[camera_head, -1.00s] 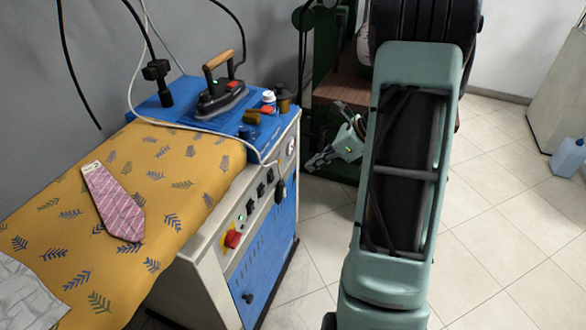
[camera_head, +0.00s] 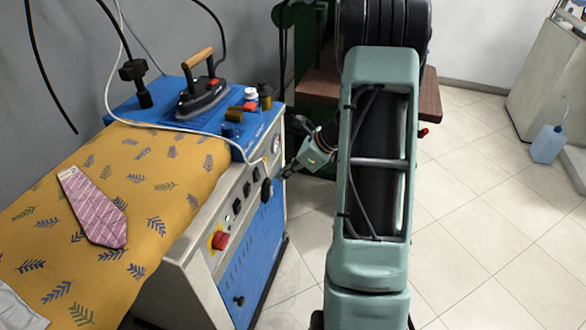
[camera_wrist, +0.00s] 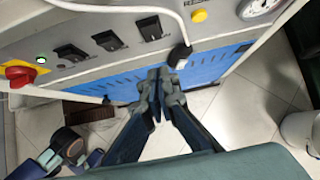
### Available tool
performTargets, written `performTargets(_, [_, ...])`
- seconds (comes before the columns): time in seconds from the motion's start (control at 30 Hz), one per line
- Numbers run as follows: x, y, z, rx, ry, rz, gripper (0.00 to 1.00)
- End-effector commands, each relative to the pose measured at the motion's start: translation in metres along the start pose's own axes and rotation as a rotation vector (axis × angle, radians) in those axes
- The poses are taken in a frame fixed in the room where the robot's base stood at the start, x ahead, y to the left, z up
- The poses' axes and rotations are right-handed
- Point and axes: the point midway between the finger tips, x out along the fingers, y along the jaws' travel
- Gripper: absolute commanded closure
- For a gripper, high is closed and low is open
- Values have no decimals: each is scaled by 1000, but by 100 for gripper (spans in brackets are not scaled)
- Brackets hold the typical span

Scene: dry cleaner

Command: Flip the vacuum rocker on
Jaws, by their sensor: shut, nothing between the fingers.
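Three black rocker switches sit in a row on the ironing table's cream side panel: a left one (camera_wrist: 70,53), a middle one (camera_wrist: 108,40) and a right one (camera_wrist: 150,28). Their labels are too small to read, so I cannot tell which is the vacuum rocker. The row also shows in the head view (camera_head: 247,188). My gripper (camera_wrist: 158,74) is shut and empty, its fingertips just below the switch row in the wrist view, seemingly apart from the panel. In the head view my gripper (camera_head: 284,173) is at the panel's right end.
A red knob (camera_wrist: 18,73) and lit green lamp (camera_wrist: 41,60) are left of the switches. A black cord fitting (camera_wrist: 179,55) hangs right beside my fingertips. A yellow button (camera_wrist: 199,16) and gauge (camera_wrist: 258,8) are farther right. An iron (camera_head: 203,98) and tie (camera_head: 94,207) lie on top.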

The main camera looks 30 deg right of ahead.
Motion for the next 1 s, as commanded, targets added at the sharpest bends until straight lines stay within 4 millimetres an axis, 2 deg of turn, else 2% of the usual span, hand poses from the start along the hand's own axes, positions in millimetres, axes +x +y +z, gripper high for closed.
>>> performTargets(0.03, [14,1,-2,-1,1,3,100])
performTargets(0.1, [27,0,-2,-1,0,2,100])
performTargets(0.3, [43,0,22,-3,0,1,100])
performTargets(1.0, [54,0,31,0,-4,0,100])
